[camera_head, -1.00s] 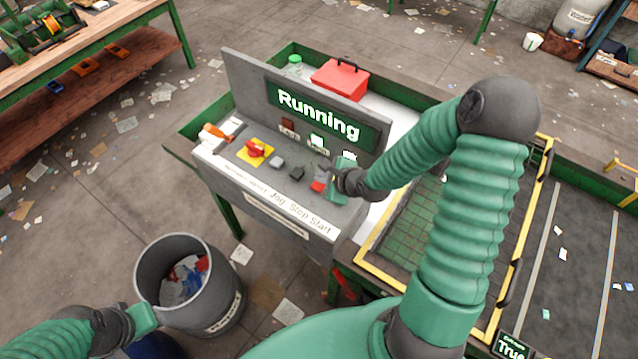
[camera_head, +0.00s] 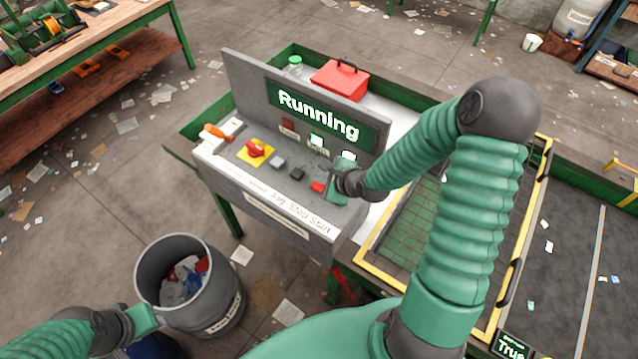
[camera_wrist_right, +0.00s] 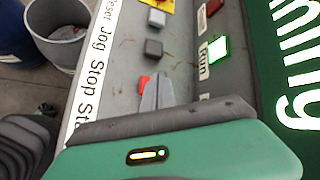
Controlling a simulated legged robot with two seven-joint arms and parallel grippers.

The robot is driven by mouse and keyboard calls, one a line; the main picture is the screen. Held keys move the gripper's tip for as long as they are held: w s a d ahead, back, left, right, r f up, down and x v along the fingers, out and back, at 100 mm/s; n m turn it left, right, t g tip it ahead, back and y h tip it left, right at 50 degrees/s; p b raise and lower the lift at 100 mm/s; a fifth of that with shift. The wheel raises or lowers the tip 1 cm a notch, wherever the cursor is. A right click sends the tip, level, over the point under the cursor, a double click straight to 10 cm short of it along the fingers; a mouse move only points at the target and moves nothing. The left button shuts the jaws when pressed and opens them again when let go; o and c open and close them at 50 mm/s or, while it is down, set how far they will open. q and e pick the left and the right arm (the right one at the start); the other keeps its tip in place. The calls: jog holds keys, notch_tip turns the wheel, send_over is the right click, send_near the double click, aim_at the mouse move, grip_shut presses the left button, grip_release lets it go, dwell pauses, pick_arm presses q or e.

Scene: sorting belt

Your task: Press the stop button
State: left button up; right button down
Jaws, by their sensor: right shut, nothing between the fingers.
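The control panel (camera_head: 235,165) has a row of buttons above a label strip reading Jog, Stop, Start. The red stop button (camera_head: 318,186) is at the right of the visible row, partly hidden by my right gripper (camera_head: 328,180). In the right wrist view, the red button (camera_wrist_right: 143,83) shows just beside the tips of my shut, empty right gripper (camera_wrist_right: 158,78). I cannot tell whether the tips touch it. My left gripper (camera_head: 150,316) is low at the left, away from the panel, beside the bin; its jaws are unclear.
The display (camera_head: 318,115) reads "Running". A red emergency knob (camera_head: 256,148) on a yellow plate, a grey button (camera_head: 278,162) and a dark button (camera_head: 297,173) lie left of the stop button. A red toolbox (camera_head: 338,80) stands behind. A grey bin (camera_head: 215,310) stands in front.

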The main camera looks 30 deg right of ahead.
aim_at(321, 187)
jog(key=shift+a, duration=0.2)
dwell(0.4)
jog(key=shift+d+f, duration=0.15)
jog(key=shift+f, duration=0.7)
dwell(0.5)
jog(key=shift+s+r, duration=0.1)
jog(key=shift+r+p, duration=0.85)
jog(key=shift+p, duration=0.1)
jog(key=shift+r, duration=0.1)
notch_tip(321, 187, up, 5)
jog(key=p, duration=0.5)
jog(key=shift+p, duration=0.35)
